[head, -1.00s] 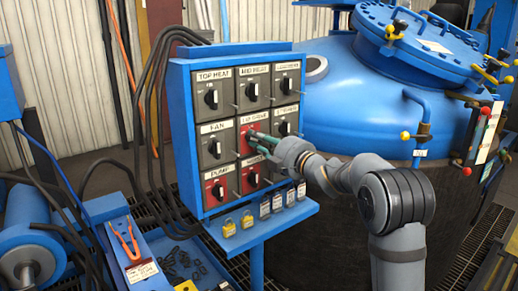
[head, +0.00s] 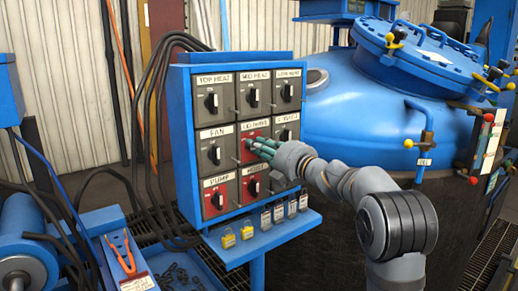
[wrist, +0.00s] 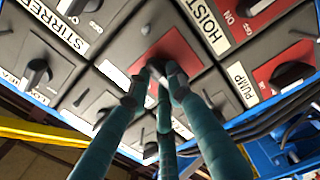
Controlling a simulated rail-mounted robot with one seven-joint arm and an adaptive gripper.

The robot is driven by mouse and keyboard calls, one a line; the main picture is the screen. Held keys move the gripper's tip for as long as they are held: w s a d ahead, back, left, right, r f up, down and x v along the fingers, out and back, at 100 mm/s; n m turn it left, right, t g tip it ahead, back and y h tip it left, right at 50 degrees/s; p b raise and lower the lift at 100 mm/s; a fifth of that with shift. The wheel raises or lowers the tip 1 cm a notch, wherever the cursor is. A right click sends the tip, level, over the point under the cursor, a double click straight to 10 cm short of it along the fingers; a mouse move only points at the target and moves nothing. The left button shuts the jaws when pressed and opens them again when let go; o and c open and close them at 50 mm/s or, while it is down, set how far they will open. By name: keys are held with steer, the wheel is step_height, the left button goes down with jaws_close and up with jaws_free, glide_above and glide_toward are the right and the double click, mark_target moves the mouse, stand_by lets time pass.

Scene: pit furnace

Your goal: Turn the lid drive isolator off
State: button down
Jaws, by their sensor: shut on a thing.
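The lid drive isolator (head: 258,128) is the red-plated switch in the middle of the blue panel, under its "LID DRIVE" label. Its red plate also shows in the wrist view (wrist: 190,52). My gripper (head: 249,144) reaches it from the right, its green fingers closed around the isolator's knob. In the wrist view, the dark fingertips (wrist: 163,72) meet at the knob in front of the red plate. The fingers hide most of the knob, so I cannot tell which way it points.
Neighbouring switches surround it closely: fan (head: 215,152), mid heat (head: 253,97), pump (head: 218,197) and hoist (head: 251,186). The blue furnace vessel (head: 365,115) stands behind my arm at the right.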

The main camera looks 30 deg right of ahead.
steer(key=shift+r, duration=0.1)
steer(key=c, duration=1.5)
jaws_free()
steer(key=shift+c, duration=0.2)
steer(key=s+d, duration=0.2)
steer(key=s, duration=0.9)
steer(key=shift+s+d, duration=0.15)
steer(key=shift+s, duration=0.2)
steer(key=shift+w, duration=0.1)
steer(key=w+a, duration=0.2)
steer(key=w, duration=0.9)
steer(key=shift+w, duration=0.35)
steer(key=shift+a, duration=0.1)
